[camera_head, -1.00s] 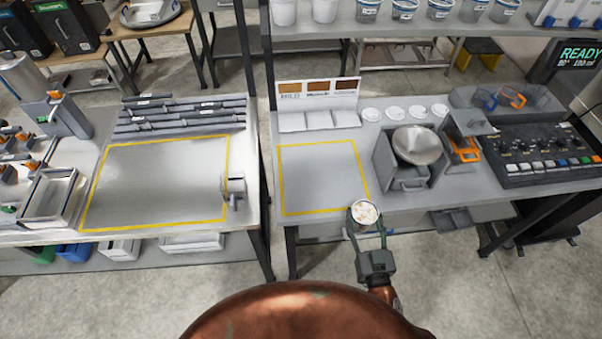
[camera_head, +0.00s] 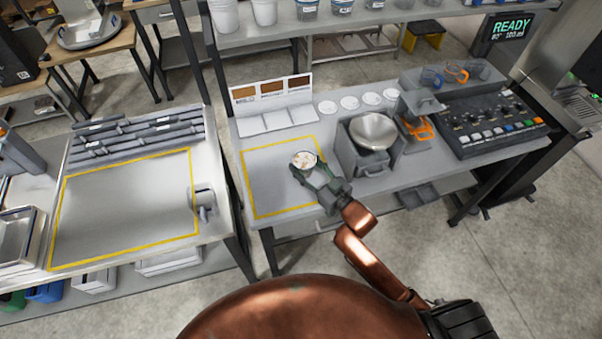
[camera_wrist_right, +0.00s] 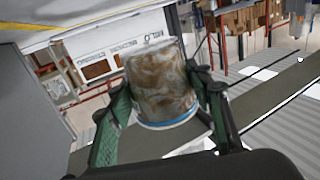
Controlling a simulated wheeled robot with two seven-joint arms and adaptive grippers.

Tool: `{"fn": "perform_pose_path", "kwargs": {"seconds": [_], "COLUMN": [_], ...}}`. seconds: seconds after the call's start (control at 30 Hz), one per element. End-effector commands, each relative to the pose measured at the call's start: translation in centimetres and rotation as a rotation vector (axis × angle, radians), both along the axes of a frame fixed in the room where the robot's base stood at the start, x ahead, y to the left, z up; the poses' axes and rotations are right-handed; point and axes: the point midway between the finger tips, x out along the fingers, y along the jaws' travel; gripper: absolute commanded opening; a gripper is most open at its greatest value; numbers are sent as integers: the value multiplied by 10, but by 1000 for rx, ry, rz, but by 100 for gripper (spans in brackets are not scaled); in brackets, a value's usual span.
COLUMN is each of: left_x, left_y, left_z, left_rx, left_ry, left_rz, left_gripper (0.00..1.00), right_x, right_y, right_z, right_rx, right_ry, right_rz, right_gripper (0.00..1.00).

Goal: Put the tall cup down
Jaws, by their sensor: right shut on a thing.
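The tall cup (camera_head: 304,160) has a whitish, speckled top in the head view, over the yellow-outlined area (camera_head: 247,190) of the right table. In the right wrist view the cup (camera_wrist_right: 160,85) shows brown-and-white marbled sides and a blue band at one end. My right gripper (camera_head: 312,171) is shut on the cup, a finger on each side of it. Whether the cup touches the table or hangs above it, I cannot tell. My left gripper is not in view.
A metal bowl (camera_head: 373,131) on a grey stand is right of the cup. Behind are a sample card (camera_head: 272,92) and several white discs (camera_head: 349,102). A button panel (camera_head: 490,122) stands at the right. The outlined area around the cup is clear.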

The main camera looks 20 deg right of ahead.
Motion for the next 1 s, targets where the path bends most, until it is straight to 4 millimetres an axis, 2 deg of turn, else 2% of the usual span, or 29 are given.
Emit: {"fn": "perform_pose_path", "kwargs": {"seconds": [0.17,0.43,0.8,0.83,1.0], "left_x": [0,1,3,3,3], "left_y": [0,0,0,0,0], "left_z": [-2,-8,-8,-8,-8], "left_rx": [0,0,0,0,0], "left_ry": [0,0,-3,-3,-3], "left_rz": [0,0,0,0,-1], "left_gripper": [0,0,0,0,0], "right_x": [0,0,0,-1,-1], "right_y": [0,0,0,0,0], "right_z": [-14,-47,-50,-51,-51], "right_rx": [0,1,1,0,0], "right_ry": [-1,0,-3,-1,-1], "right_rz": [0,-1,0,0,0], "right_gripper": [11,11,11,47,59]}}
